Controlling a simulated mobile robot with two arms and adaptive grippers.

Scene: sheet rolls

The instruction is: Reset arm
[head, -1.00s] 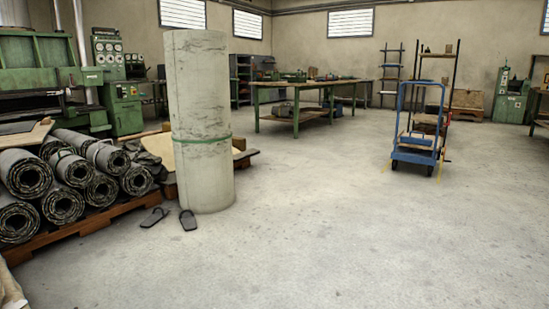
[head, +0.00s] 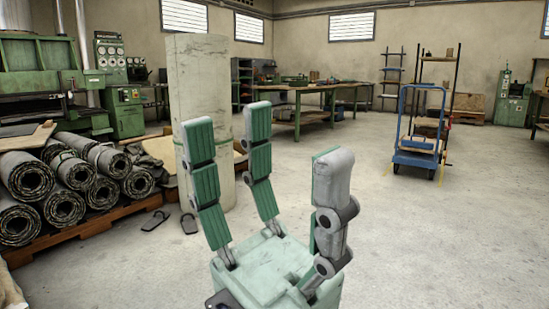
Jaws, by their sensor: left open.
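My left gripper (head: 268,148) is in the lower middle of the head view, raised with its fingers pointing up. Its jointed grey fingers with green pads are spread apart. Nothing is between them. It appears in front of the open floor, and its fingers cover part of a tall pale rolled sheet (head: 200,70) standing upright on the floor. My right gripper is not in the view.
Several dark rolls (head: 64,207) lie on a wooden pallet (head: 85,228) at left. A pair of sandals (head: 156,221) lies by the standing roll. A blue trolley (head: 416,158) stands at right. Green machines (head: 122,105) and a green workbench (head: 298,108) are behind. The floor (head: 440,240) at right is clear.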

